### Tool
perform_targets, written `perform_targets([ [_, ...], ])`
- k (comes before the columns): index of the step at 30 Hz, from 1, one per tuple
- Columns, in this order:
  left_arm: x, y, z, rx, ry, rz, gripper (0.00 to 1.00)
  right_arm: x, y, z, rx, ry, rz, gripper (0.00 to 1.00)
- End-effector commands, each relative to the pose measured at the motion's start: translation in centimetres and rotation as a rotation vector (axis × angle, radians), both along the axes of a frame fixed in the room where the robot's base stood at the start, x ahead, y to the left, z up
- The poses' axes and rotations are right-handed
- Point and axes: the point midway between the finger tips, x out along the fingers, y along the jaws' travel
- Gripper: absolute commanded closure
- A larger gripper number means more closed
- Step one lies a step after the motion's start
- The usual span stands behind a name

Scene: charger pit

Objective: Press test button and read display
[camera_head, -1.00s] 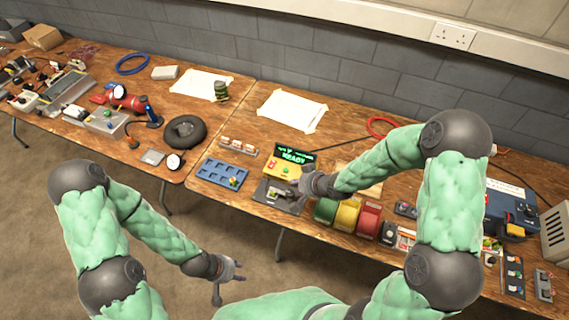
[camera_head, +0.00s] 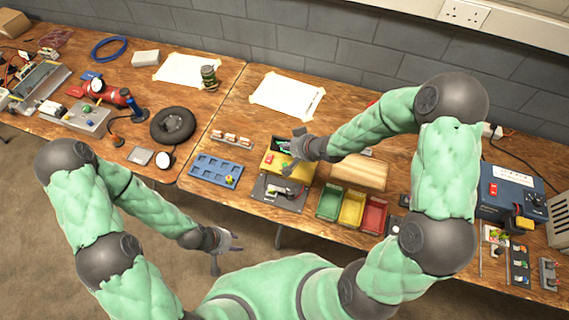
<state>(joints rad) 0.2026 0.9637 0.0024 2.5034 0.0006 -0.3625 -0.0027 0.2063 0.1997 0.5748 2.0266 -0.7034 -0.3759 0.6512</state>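The yellow test box (camera_head: 269,169) stands on the right-hand table, with a red button on its left side. Its dark display (camera_head: 279,144) is mostly covered by my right gripper, and only a bit of green text shows. My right gripper (camera_head: 289,157) is over the top of the box, at the display and upper face. I cannot tell whether it touches the box or how its fingers stand. A dark fixture plate (camera_head: 266,191) lies in front of the box. My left gripper (camera_head: 230,248) hangs in front of the table edge, away from everything, with its fingers apart.
A blue tray with pockets (camera_head: 203,168) lies left of the box. Green, yellow and red bins (camera_head: 352,208) and a wooden board (camera_head: 357,172) are to the right. A blue power unit (camera_head: 507,190) stands far right. Taped white paper (camera_head: 287,95) lies behind.

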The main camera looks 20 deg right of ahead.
Motion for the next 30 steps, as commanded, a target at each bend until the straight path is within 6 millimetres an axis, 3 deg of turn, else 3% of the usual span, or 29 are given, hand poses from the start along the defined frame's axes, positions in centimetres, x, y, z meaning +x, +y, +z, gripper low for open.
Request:
perform_targets([
  [18, 0.0, 0.0, -6.5, 0.000, 0.000, 0.000, 0.60, -0.1, 0.0, -6.3, 0.000, 0.002, 0.001, 1.00],
  [24, 0.0, 0.0, -7.8, 0.000, 0.000, 0.000, 0.60, 0.0, 0.0, -8.1, 0.000, 0.000, 0.000, 1.00],
  [30, 0.0, 0.0, -8.0, 0.000, 0.000, 0.000, 0.60, 0.0, 0.0, -8.5, 0.000, 0.000, 0.000, 1.00],
])
